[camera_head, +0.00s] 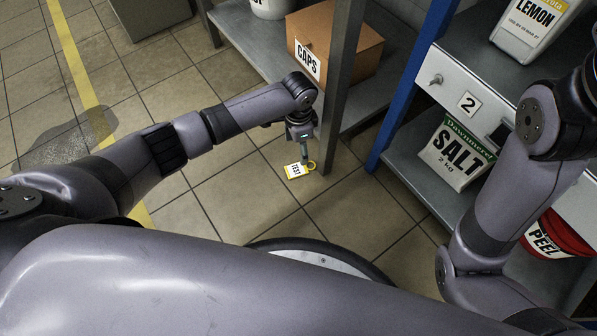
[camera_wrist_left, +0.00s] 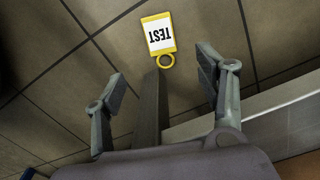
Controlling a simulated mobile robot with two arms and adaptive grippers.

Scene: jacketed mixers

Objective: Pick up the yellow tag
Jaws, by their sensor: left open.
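The yellow tag (camera_head: 296,171) is a small flat card with a white face reading TEST and a yellow ring at one end. It appears to lie on the tiled floor near the foot of a grey shelf post. My left gripper (camera_head: 305,154) points down close to the ring in the head view. In the left wrist view the tag (camera_wrist_left: 159,34) lies beyond the open, empty fingers (camera_wrist_left: 161,76), its ring end toward them. No contact with the tag shows. My right arm is at the right of the head view, its gripper out of view.
The grey post (camera_head: 340,80) and a shelf with a CAPS box (camera_head: 335,45) stand close beside my left gripper. Further right, another shelf holds a SALT bag (camera_head: 455,150), a LEMON container (camera_head: 530,25) and a red PEEL container (camera_head: 555,238). Floor left of the tag is clear.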

